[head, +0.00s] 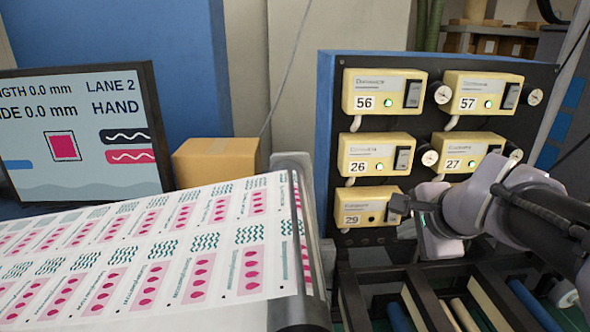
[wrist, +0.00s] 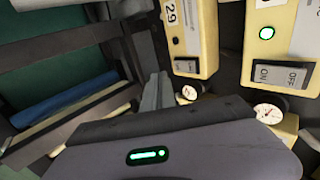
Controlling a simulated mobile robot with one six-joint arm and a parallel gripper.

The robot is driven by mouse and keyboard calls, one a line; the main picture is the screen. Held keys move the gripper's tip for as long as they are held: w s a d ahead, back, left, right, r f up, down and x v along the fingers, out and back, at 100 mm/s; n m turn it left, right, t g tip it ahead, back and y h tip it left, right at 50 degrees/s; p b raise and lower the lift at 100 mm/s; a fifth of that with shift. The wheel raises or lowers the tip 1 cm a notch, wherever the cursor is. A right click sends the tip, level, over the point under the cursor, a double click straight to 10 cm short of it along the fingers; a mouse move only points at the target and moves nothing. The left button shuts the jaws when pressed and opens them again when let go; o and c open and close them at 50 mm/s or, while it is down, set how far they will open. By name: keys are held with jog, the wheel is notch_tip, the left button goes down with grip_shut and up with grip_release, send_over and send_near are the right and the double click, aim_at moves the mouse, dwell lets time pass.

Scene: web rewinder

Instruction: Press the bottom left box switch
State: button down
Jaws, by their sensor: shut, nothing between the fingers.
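The bottom left box (head: 362,206), a cream box labelled 29, is mounted low on the dark panel. Its lamp looks dark in the head view. My gripper (wrist: 157,92) shows just below and left of that switch. I cannot tell whether the tips touch it.
Boxes 56 (head: 377,93), 57 (head: 479,95), 26 (head: 372,155) and 27 (head: 466,154) share the panel, with green lamps lit. Small round gauges (head: 442,94) stick out beside the boxes. A roller frame (head: 430,305) lies below. The printed web (head: 160,240) and a screen (head: 80,130) are left.

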aim_at(393, 216)
jog(key=w+p, duration=0.1)
jog(key=w, duration=0.3)
jog(key=shift+f, duration=0.2)
jog(key=shift+w+f+b, duration=0.1)
jog(key=shift+f+b, duration=0.2)
jog(key=shift+b, duration=0.4)
jog(key=shift+r+p, duration=0.65)
jog(key=shift+r, duration=0.4)
